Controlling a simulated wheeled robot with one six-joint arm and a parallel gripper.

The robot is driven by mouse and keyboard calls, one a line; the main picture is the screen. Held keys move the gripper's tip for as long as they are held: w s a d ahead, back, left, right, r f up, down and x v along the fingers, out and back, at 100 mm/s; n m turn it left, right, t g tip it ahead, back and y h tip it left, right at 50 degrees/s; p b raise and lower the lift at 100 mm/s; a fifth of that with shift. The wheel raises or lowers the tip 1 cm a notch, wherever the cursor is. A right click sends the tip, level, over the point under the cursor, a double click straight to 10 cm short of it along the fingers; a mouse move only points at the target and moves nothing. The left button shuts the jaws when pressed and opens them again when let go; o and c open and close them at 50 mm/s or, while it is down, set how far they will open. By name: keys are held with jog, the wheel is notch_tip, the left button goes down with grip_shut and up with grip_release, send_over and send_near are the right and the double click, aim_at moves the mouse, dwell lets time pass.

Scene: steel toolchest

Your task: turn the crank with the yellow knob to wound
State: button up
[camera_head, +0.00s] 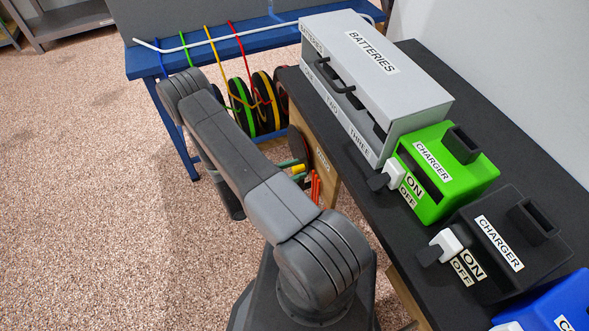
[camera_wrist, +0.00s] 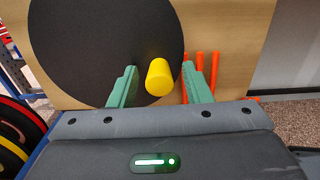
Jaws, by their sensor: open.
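The yellow knob (camera_wrist: 159,77) sticks out from the lower right part of a round black crank disc (camera_wrist: 100,45) on an upright wooden panel (camera_wrist: 225,45). My gripper (camera_wrist: 160,70) is open, with one green finger on each side of the knob. In the head view the knob (camera_head: 298,168) shows small beside the bench end, partly hidden by my arm.
A dark bench (camera_head: 405,235) holds a grey batteries box (camera_head: 400,95), a green charger (camera_head: 440,190) and a black charger (camera_head: 525,245). Coloured discs (camera_head: 262,105) hang below a blue bench (camera_head: 150,62). Speckled floor lies open at left.

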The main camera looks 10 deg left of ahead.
grip_shut()
jog(key=shift+f, duration=0.15)
